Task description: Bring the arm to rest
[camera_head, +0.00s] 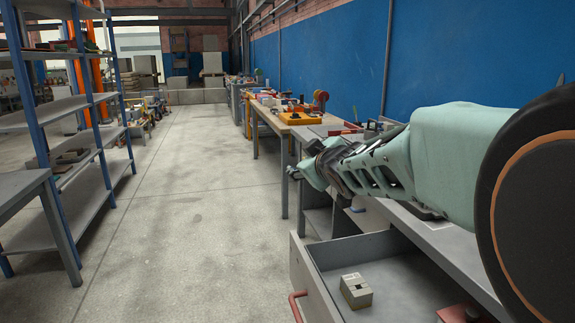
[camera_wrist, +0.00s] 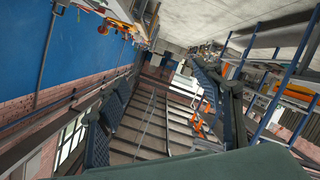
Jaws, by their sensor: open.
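My gripper (camera_head: 297,173) is at the end of my arm, which reaches in from the right in the head view. It is raised above the level of the workbench and points away down the aisle. In the wrist view my gripper (camera_wrist: 162,92) shows its dark fingers wide apart, with nothing between them. The wrist picture is tilted, with the ceiling and windows low in the frame and the floor at the top.
An open drawer (camera_head: 304,276) below my arm holds a small grey-beige block (camera_head: 356,291) and a red item (camera_head: 458,314). A wooden table (camera_head: 291,121) with tools stands beyond. Blue-framed shelving (camera_head: 75,108) is on the left. The aisle floor (camera_head: 190,200) is clear.

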